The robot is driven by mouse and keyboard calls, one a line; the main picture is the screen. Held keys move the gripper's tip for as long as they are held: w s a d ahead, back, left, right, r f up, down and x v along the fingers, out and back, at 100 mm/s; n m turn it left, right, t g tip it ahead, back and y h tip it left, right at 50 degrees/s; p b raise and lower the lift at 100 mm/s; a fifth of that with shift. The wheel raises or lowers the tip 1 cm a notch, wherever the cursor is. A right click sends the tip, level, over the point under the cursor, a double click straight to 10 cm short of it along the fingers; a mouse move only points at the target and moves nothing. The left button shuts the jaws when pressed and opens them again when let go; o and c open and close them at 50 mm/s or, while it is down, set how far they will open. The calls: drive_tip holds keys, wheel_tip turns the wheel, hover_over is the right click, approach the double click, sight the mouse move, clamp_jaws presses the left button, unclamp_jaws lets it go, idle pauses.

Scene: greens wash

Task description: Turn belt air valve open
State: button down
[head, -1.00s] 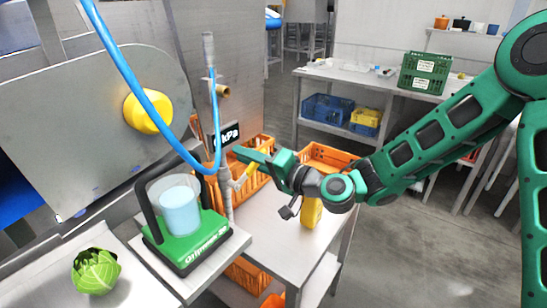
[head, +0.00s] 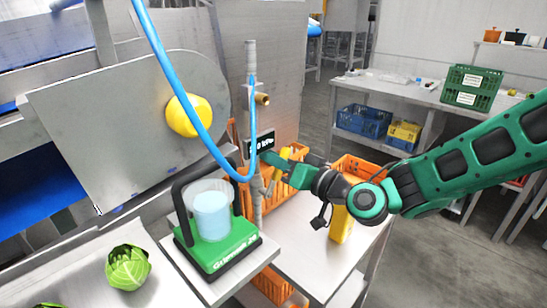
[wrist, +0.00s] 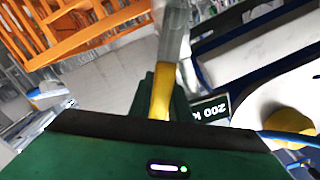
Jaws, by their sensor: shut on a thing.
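The belt air valve is on a thin grey upright pipe (head: 256,200) with a blue hose looped to it. Its yellow handle (head: 275,177) slants steeply up and to the right from the pipe. My green gripper (head: 278,160) comes in from the right and is shut on the handle. In the wrist view the yellow handle (wrist: 162,90) stands between my fingers, which partly hide it. A black pressure display (wrist: 209,110) beside the pipe reads about 200 kPa in the wrist view. The gripper partly covers the display (head: 262,142) in the head view.
A green-based device with a clear vessel (head: 212,215) stands just left of the pipe. Orange crates (head: 355,168) and a yellow item (head: 340,224) are around the small table (head: 300,240). A lettuce (head: 128,267) lies at lower left. A yellow knob (head: 187,116) is on the machine.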

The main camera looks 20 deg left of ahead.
drive_tip(key=shift+d+f, duration=0.1)
drive_tip(key=shift+f, duration=0.15)
drive_tip(key=c, duration=1.6)
unclamp_jaws()
drive_tip(key=shift+c, duration=0.2)
drive_tip(key=shift+r, duration=0.15)
drive_tip(key=shift+s+r, duration=0.1)
drive_tip(key=shift+s, duration=0.1)
